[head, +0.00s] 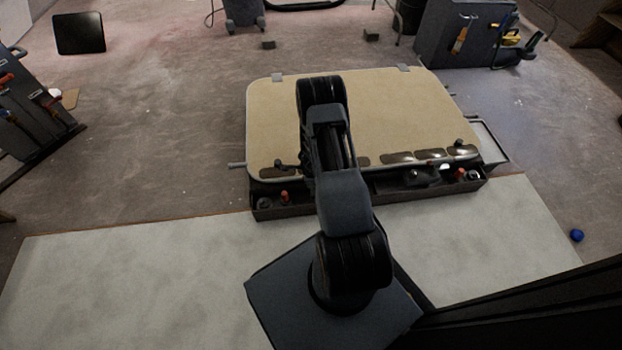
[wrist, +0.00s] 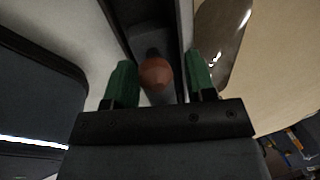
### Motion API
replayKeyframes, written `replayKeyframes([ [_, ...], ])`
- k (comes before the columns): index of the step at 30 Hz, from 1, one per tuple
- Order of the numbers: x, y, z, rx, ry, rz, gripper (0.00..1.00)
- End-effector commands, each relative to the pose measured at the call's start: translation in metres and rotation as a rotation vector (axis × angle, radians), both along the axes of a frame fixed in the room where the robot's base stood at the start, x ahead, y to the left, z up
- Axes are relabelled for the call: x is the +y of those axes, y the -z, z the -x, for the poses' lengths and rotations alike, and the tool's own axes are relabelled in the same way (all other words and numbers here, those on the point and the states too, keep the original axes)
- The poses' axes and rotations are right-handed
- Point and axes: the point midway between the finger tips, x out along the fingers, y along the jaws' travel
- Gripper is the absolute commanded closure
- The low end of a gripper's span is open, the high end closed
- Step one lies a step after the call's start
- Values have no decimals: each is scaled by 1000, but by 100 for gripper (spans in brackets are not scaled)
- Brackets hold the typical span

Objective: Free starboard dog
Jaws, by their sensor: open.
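A tan hatch panel (head: 400,105) with a pale rim lies in the middle of the head view. A dark lever fitting (head: 460,144) sits at its near right corner, and another (head: 282,164) at its near left; I cannot tell for certain which is the starboard dog. In the wrist view my gripper (wrist: 161,78) is open, its green fingers apart. A round orange-red knob (wrist: 156,74) shows between them, in or over a dark channel; contact cannot be told. A glossy brown plate (wrist: 222,40) is beside the right finger. My arm hides the gripper in the head view.
A dark trough (head: 400,187) with orange-topped fittings (head: 285,197) (head: 461,174) runs along the panel's near edge. A pale tray (head: 490,143) is at its right. A blue ball (head: 577,235) lies on the floor at right.

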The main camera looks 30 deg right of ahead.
Motion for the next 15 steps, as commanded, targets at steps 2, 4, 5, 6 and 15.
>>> replayKeyframes([
  [2,1,-16,1,-2,-1,1,49],
  [4,2,-30,4,-2,-1,1,49],
  [5,2,-37,4,-3,-1,2,49],
  [6,3,-46,6,-2,-1,1,49],
  [15,9,-102,17,-1,0,0,49],
])
